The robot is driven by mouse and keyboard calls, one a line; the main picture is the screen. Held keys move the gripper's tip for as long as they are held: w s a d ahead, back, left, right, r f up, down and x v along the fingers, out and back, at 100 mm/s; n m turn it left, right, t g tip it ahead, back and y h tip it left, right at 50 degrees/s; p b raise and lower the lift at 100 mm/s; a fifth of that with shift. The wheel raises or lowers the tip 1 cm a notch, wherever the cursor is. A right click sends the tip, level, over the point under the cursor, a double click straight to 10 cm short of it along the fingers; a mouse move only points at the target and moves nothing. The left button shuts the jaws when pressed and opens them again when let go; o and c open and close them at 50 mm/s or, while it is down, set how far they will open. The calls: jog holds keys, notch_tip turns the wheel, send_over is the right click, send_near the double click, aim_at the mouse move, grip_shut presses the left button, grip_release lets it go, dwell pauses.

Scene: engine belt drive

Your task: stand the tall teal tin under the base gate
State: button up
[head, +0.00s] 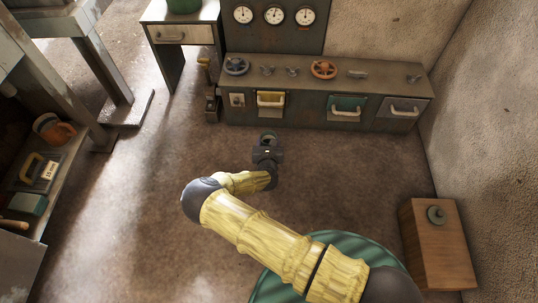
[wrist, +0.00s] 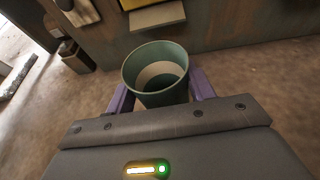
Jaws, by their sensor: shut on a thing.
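The teal tin (wrist: 142,97) is an open-topped cup with a pale inside, held upright between the purple fingers of my gripper (wrist: 161,88) in the wrist view. In the head view, my gripper (head: 268,143) is over the floor, in front of the long cabinet, with the tin's teal rim (head: 268,136) just showing. The cabinet front has several gates: a yellow one (head: 270,99), a teal one (head: 346,104) and a pale one (head: 402,108). I cannot tell which is the base gate. A pale ledge (wrist: 157,17) juts out beyond the tin in the wrist view.
Valve wheels, one blue-grey (head: 236,65) and one orange (head: 323,69), sit on the cabinet top. A lever stand (head: 211,100) is at its left end. A wooden box (head: 438,245) stands at right, a loaded shelf (head: 60,170) at left. The floor between is clear.

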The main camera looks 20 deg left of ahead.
notch_tip(320, 180, down, 2)
jog(key=shift+w+f+b, duration=0.1)
jog(key=shift+b, duration=0.2)
jog(key=shift+s+f, duration=0.1)
jog(key=shift+s, duration=0.1)
jog(key=shift+w+f+b, duration=0.1)
jog(key=shift+f+b, duration=1.15)
jog(key=shift+f, duration=0.5)
jog(key=shift+f, duration=0.2)
jog(key=o, duration=1.1)
jog(key=shift+r, duration=0.1)
